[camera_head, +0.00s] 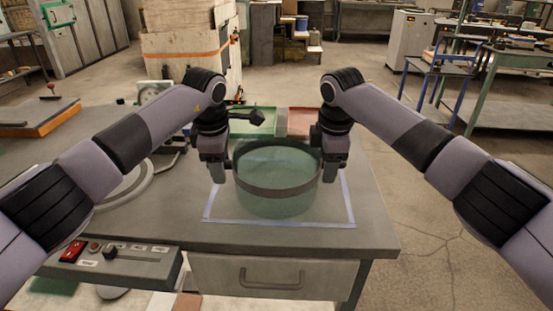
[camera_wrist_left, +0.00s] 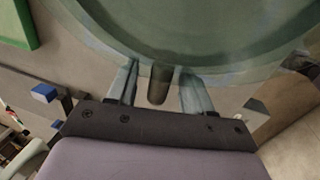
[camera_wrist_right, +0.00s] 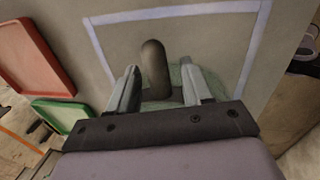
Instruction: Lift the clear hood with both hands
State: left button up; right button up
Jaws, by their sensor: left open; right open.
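The clear hood (camera_head: 277,198) is a see-through greenish round cover with a dark band, standing inside a taped square on the table. My left gripper (camera_head: 217,172) is at the hood's left side, pointing down and open. In the left wrist view, a dark handle (camera_wrist_left: 159,86) of the hood (camera_wrist_left: 180,25) lies between its spread fingers, with gaps beside it. My right gripper (camera_head: 332,170) is at the hood's right side, also open. In the right wrist view, the other dark handle (camera_wrist_right: 155,68) stands between its fingers.
A green tray (camera_head: 252,121) and a red tray (camera_head: 302,121) lie behind the hood. A control panel (camera_head: 112,255) with a red switch sits at the table's front left. The table (camera_head: 370,225) is bare at front right. A lamp-like black arm is near my left wrist.

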pick_arm(q)
jog(key=shift+f, duration=0.1)
pick_arm(e)
jog(key=shift+f, duration=0.15)
pick_arm(q)
grip_shut()
pick_arm(e)
grip_shut()
pick_arm(q)
jog(key=shift+w, duration=0.1)
pick_arm(e)
jog(key=shift+w, duration=0.1)
